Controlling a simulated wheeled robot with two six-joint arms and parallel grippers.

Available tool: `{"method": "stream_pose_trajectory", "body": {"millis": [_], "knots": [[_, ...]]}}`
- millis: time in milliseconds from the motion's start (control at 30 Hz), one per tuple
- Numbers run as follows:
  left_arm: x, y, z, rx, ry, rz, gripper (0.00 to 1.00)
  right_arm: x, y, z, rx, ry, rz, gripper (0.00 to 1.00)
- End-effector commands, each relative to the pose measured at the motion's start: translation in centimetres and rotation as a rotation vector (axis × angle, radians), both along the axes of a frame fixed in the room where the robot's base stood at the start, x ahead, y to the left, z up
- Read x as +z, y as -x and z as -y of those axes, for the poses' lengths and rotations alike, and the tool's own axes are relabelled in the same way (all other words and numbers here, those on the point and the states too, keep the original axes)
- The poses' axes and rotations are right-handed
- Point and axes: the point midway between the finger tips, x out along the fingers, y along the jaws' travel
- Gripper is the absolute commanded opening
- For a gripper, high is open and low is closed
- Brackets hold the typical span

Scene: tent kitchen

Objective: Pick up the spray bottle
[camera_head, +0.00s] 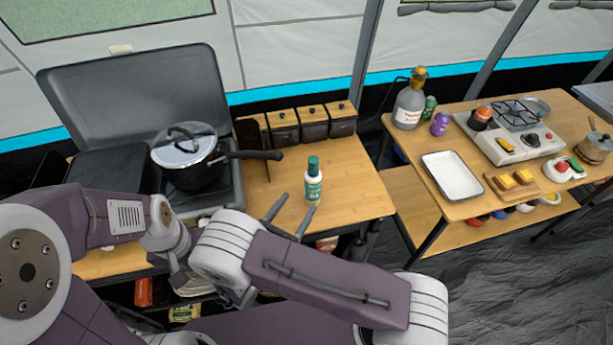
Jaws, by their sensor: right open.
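A white bottle with a green top and green label (313,184) stands upright on the wooden counter (355,205), near its front. It is the closest match to a spray bottle, though I cannot make out a trigger. My right gripper (289,213) is open, its two dark fingers spread just to the left of and in front of the bottle. Nothing is between the fingers, and they look apart from the bottle. My left arm comes in from the left, its wrist in front of the stove; its fingers are not clear.
A lidded pot (187,168) sits on the stove at left, its handle pointing towards the bottle. Several dark canisters (313,123) line the counter's back. A second table at right holds a grey bottle (409,107), a white tray (452,176) and a burner (510,138).

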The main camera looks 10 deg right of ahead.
Motion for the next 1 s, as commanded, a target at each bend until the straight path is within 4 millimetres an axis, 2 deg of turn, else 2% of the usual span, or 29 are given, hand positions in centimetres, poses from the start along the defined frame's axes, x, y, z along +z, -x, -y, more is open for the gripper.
{"method": "stream_pose_trajectory", "body": {"millis": [200, 400, 600, 700, 900, 933, 1000], "knots": [[0.9, 0.0, 0.0, 0.0, 0.0, 0.0, 0.36, 0.1, -2.3, 2.4, -0.008, -0.001, -0.003, 0.67], [1.1, 0.0, 0.0, 0.0, 0.0, 0.0, 0.36, 0.1, -3.0, 3.1, -0.009, -0.002, -0.004, 0.67], [2.2, 0.0, 0.0, 0.0, 0.0, 0.0, 0.36, 0.3, -5.5, 5.8, -0.013, -0.003, -0.003, 0.67], [2.3, 0.0, 0.0, 0.0, 0.0, 0.0, 0.36, 0.2, -6.2, 6.3, -0.01, -0.003, -0.003, 0.67], [2.2, 0.0, 0.0, 0.0, 0.0, 0.0, 0.36, 0.1, -6.4, 6.4, -0.007, -0.003, -0.003, 0.67], [2.2, 0.0, 0.0, 0.0, 0.0, 0.0, 0.36, 0.1, -6.4, 6.4, -0.007, -0.003, -0.003, 0.64], [2.2, 0.0, 0.0, 0.0, 0.0, 0.0, 0.36, 0.1, -6.3, 6.4, -0.007, -0.003, -0.003, 0.45]]}}
